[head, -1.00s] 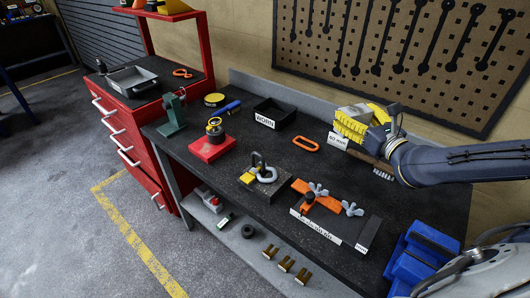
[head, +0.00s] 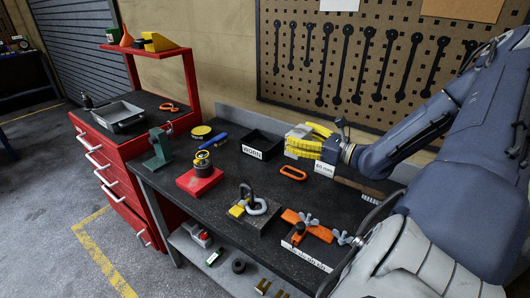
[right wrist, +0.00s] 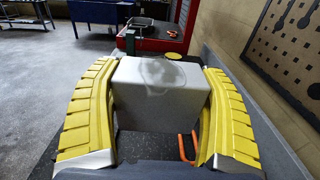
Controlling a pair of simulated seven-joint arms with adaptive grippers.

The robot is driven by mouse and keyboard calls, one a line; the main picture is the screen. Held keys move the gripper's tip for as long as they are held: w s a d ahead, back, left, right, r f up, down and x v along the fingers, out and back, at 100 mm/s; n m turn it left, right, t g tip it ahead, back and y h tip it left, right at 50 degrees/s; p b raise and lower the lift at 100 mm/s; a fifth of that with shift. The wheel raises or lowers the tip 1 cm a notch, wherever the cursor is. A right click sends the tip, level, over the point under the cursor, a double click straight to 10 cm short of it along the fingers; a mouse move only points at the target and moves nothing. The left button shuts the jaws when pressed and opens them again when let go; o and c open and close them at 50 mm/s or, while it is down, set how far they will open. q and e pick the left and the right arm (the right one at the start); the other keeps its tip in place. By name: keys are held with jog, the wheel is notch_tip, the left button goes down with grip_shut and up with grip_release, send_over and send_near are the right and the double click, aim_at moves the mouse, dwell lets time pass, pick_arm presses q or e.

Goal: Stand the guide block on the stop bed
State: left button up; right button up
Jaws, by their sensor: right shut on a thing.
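The pale grey guide block (right wrist: 162,88) sits between the two yellow fingers of my right gripper (right wrist: 160,110), which is shut on its sides. In the head view my right gripper (head: 309,140) is over the back of the bench, behind the "60 mm" label, and its fingers hide most of the block. Whether the block's underside touches anything is hidden. What looks like the stop bed (head: 306,256), with a white scale strip, orange stop pieces and wing screws, lies at the front of the bench. My arm hides its right end. My left gripper is not in view.
A pegboard wall (head: 370,70) rises behind.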

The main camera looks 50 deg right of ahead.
jog(key=shift+f, duration=0.2)
notch_tip(320, 180, down, 19)
jog(key=shift+w+f, duration=0.1)
jog(key=shift+f, duration=0.1)
dwell(0.7)
jog(key=o, duration=1.5)
jog(key=shift+f, duration=0.2)
